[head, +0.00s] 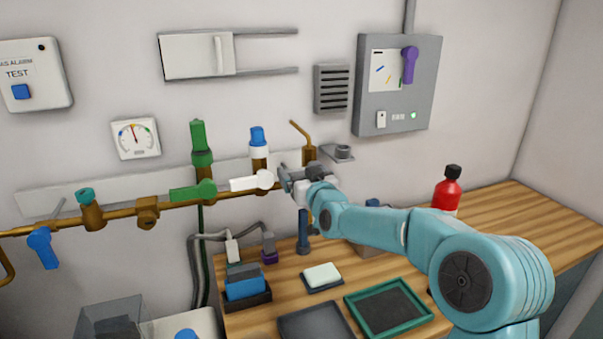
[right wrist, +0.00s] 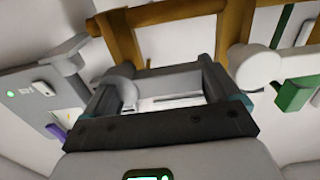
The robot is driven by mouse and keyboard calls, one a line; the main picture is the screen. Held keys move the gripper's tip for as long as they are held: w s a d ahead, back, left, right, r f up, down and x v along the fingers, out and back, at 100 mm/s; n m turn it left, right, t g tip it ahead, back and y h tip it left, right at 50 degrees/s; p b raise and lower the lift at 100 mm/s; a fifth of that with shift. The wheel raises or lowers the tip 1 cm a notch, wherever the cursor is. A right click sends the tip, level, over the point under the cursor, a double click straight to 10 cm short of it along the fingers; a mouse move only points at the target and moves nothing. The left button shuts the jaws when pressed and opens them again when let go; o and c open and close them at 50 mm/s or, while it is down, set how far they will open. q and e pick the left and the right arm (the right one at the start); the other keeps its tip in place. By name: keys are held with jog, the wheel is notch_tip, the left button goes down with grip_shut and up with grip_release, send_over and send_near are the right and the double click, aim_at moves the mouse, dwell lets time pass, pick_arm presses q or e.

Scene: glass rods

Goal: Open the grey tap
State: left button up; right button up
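The grey tap (right wrist: 160,76) is on the brown pipe, close in front of my right gripper in the right wrist view. Its grey handle runs crosswise between the two fingers. My right gripper (head: 298,182) is at the tap in the head view and hides most of it. In the right wrist view the fingers of this gripper (right wrist: 165,85) are well apart, one near each end of the handle. I cannot tell whether they touch it. My left gripper is not in view.
The white tap (head: 252,181) is just left of my right gripper, then the green tap (head: 194,190). A grey bracket (head: 339,153) is on the wall to the right. Below, the wooden bench (head: 510,225) holds a red bottle (head: 447,190) and a green-rimmed tray (head: 425,312).

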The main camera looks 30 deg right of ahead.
jog(key=n+b, duration=0.1)
jog(key=f+n+b, duration=0.1)
jog(key=shift+f+n+b, duration=0.25)
jog(key=shift+n+b, duration=0.15)
jog(key=shift+d+f+n+b, duration=0.15)
jog(key=shift+n+b, duration=0.3)
jog(key=shift+n, duration=0.75)
jog(key=o, duration=1.2)
jog(key=b+v, duration=0.2)
jog(key=v, duration=1.4)
jog(key=shift+s+b, duration=0.2)
jog(key=shift+b, duration=0.1)
